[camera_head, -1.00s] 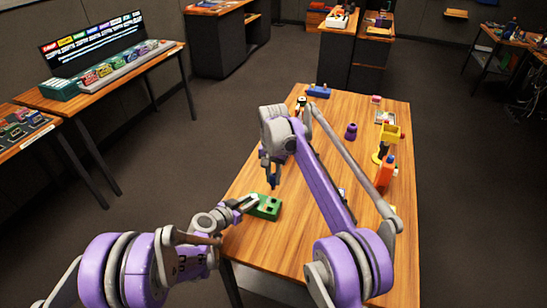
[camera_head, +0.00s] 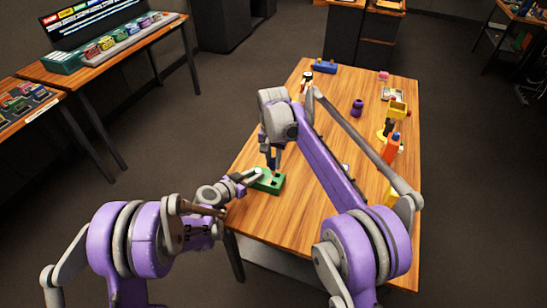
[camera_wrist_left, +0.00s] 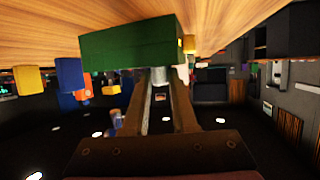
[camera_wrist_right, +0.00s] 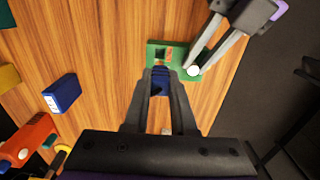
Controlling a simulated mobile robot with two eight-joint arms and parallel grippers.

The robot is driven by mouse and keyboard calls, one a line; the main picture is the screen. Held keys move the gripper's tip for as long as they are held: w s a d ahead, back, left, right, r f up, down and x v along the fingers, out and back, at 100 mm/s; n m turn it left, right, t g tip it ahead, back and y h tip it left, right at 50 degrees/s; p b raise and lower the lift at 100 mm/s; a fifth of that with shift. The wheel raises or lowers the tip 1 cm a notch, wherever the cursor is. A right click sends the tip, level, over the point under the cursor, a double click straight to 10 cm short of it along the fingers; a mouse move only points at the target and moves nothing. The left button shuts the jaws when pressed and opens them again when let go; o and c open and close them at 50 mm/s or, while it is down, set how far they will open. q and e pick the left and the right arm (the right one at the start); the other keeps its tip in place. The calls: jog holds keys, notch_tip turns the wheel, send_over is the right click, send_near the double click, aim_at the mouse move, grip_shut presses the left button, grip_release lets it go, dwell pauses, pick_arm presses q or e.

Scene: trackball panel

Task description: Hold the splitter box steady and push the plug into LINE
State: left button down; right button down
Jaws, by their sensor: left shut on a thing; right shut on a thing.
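The green splitter box (camera_head: 275,184) stands on the near left part of the wooden table. It also shows in the right wrist view (camera_wrist_right: 155,47) and the left wrist view (camera_wrist_left: 125,48). My left gripper (camera_head: 254,175) is shut at the box's edge, on a pale, round part of it (camera_wrist_right: 193,70). My right gripper (camera_head: 274,152) is shut on a dark blue plug (camera_wrist_right: 160,82) and holds it right at the box, beside its openings. Whether the plug's tip is inside an opening is hidden, and I cannot read any label there.
A blue block (camera_wrist_right: 61,93) with a white label lies apart on the table. An orange bottle-like thing (camera_head: 391,148), a yellow thing (camera_head: 397,108) and a purple knob-like piece (camera_head: 357,107) stand along the right side. My right arm spans the table's middle.

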aim_at(273, 173)
jog(key=shift+f, duration=2.1)
jog(key=shift+f, duration=1.7)
jog(key=c, duration=0.7)
grip_release()
jog(key=shift+o, duration=0.2)
jog(key=shift+r, duration=0.1)
notch_tip(273, 173, up, 12)
jog(key=shift+f, duration=0.1)
